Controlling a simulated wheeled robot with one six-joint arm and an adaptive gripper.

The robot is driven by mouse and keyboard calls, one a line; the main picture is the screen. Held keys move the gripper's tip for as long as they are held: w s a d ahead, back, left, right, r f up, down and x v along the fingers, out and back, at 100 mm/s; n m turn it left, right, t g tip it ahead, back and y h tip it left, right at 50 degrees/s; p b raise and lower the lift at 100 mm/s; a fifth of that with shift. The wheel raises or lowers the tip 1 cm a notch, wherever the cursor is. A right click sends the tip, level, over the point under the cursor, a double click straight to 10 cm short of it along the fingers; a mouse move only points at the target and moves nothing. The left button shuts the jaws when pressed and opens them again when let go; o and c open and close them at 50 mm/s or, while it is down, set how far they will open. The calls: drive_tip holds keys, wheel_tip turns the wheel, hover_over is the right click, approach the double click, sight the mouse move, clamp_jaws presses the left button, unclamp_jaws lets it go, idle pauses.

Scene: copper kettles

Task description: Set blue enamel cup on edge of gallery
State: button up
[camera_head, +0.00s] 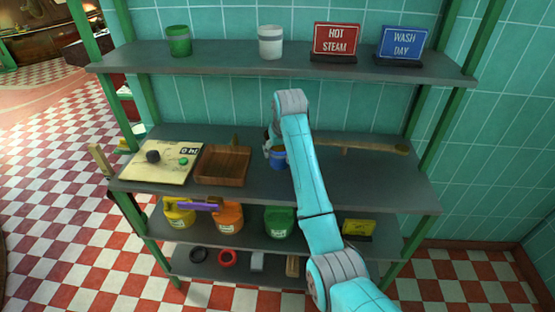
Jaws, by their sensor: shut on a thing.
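The blue enamel cup (278,159) is at the middle shelf, just left of my arm and right of the brown wooden tray. My gripper (269,147) is shut on the cup, at its upper left. My own arm hides part of the cup and most of the gripper. The cup looks upright. I cannot tell whether its base touches the shelf. No part is marked as the gallery; the grey middle shelf (225,198) has a bare front edge below the cup.
The brown tray (223,166) and a cream board (160,163) with small items fill the shelf's left. A long wooden piece (375,145) lies at the back right. The upper shelf (220,66) holds cups and signs. Several coloured containers stand below. The middle shelf's right front is clear.

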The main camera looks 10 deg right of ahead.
sight(278, 160)
drive_tip(key=shift+f, duration=2.15)
drive_tip(key=o, duration=1.2)
drive_tip(key=shift+f, duration=0.1)
